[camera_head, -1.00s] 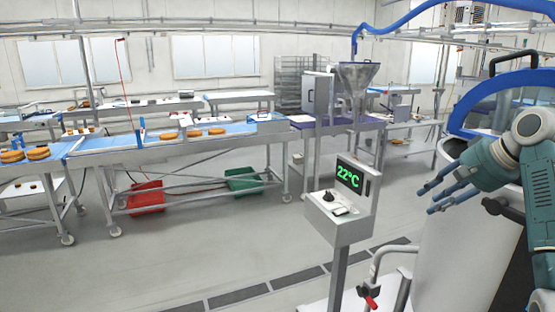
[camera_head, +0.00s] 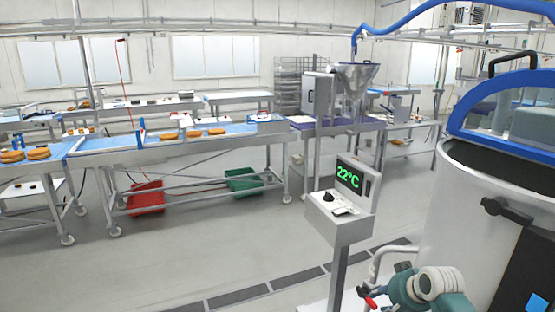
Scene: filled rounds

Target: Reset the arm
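My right gripper (camera_head: 384,289) is low at the bottom right, in front of the control post's foot and beside the big round vessel. It is small and seen from behind, partly hidden by my own wrist, so I cannot tell whether its fingers are open or shut. No object shows in it. My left gripper is not in view.
A control post (camera_head: 340,212) with a green 22°C display stands left of my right arm. A large steel vessel (camera_head: 465,225) with a blue-rimmed lid (camera_head: 470,100) is at the right. Conveyor tables (camera_head: 180,142) with orange-brown rounds stand farther back. Open floor (camera_head: 190,245) lies between.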

